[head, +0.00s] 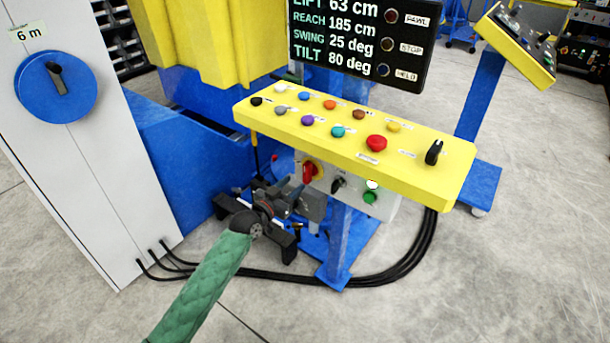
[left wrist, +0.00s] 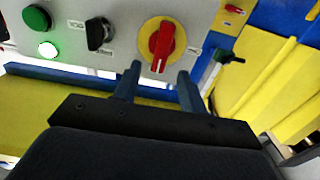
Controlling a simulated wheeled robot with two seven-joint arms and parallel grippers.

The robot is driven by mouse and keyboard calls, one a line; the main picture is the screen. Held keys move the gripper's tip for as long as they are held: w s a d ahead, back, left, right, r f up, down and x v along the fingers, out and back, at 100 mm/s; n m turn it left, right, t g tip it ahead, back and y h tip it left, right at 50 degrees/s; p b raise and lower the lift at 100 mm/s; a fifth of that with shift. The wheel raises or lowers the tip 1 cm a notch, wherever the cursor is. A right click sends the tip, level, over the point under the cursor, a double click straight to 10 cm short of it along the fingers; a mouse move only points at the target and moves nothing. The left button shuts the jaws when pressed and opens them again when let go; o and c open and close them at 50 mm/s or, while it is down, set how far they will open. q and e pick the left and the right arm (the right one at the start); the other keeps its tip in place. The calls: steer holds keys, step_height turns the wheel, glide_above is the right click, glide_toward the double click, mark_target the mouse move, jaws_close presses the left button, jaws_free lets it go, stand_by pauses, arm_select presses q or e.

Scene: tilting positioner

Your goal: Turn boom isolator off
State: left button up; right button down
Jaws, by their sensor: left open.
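A red rotary handle on a yellow disc (head: 309,171) sits on the grey box under the yellow console. It also shows in the left wrist view (left wrist: 162,46), its handle roughly upright in the picture. Its label is too small to read, so I cannot confirm that it is the boom isolator. My left gripper (head: 294,196) is just below and in front of the grey box. In the left wrist view the two fingers (left wrist: 158,86) are apart and empty, pointing at the red handle, one to each side of its lower end. My right gripper is not in view.
Beside the red handle are a black selector (left wrist: 98,32) and green buttons (head: 370,196), one of them lit. The yellow console (head: 440,175) with coloured knobs overhangs the box. A blue post (head: 340,235) and black cables (head: 400,272) are below. A grey cabinet (head: 85,150) stands left.

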mark_target(305, 174)
arm_select(q)
steer(key=p+x, duration=0.1)
steer(key=x, duration=0.5)
steer(key=shift+w+d+f, duration=0.1)
steer(key=shift+w+d, duration=0.05)
steer(key=shift+w, duration=0.25)
jaws_close()
